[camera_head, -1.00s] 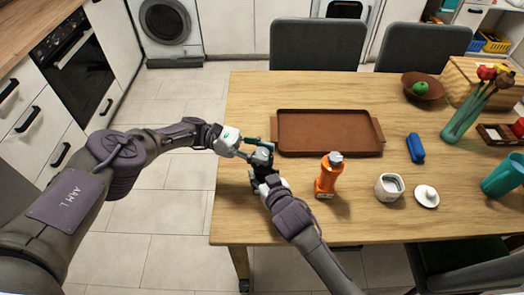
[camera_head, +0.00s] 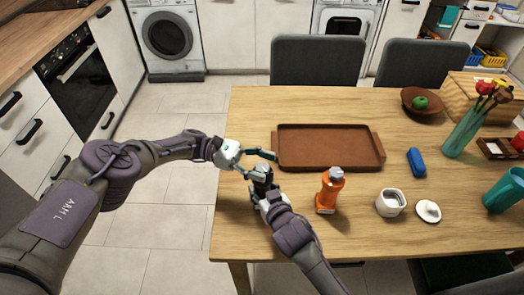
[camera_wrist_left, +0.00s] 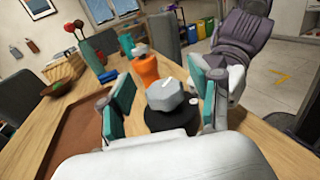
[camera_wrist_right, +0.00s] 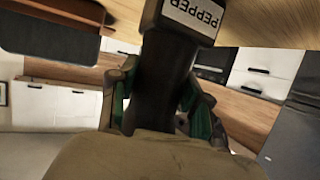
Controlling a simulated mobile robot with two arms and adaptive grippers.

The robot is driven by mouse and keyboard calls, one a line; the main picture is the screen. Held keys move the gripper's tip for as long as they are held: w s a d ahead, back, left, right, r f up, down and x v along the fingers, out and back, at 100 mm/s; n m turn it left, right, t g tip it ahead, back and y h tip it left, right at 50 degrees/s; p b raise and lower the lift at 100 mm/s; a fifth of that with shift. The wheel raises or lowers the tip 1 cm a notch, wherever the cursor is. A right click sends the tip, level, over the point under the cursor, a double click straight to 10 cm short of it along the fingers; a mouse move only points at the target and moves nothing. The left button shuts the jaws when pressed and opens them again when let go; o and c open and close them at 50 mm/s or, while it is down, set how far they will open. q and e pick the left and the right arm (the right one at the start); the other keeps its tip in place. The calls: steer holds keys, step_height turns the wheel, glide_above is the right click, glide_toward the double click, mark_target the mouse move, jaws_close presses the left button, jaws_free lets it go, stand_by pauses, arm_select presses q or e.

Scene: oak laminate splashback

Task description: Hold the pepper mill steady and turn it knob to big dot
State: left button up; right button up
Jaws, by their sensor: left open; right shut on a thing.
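The pepper mill (camera_head: 262,178) stands on the near left part of the table, small and dark in the head view. In the right wrist view its black body (camera_wrist_right: 163,75) carries a white PEPPER label. My right gripper (camera_wrist_right: 160,105) is shut around the body; it is partly hidden in the head view (camera_head: 266,192). In the left wrist view the mill's grey faceted knob (camera_wrist_left: 165,95) sits on the black top. My left gripper (camera_head: 262,164) is open, its teal fingers on either side of the knob and apart from it. The mark the knob points to is not readable.
An orange bottle (camera_head: 330,190) stands right of the mill, then a white jar (camera_head: 390,203) and its lid (camera_head: 428,211). A brown tray (camera_head: 328,147) lies just behind. A blue object (camera_head: 416,162) lies farther right. The table's left edge is close.

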mark_target(262, 166)
arm_select(q)
step_height(262, 166, up, 9)
steer(key=shift+r, duration=0.1)
stand_by(0.3)
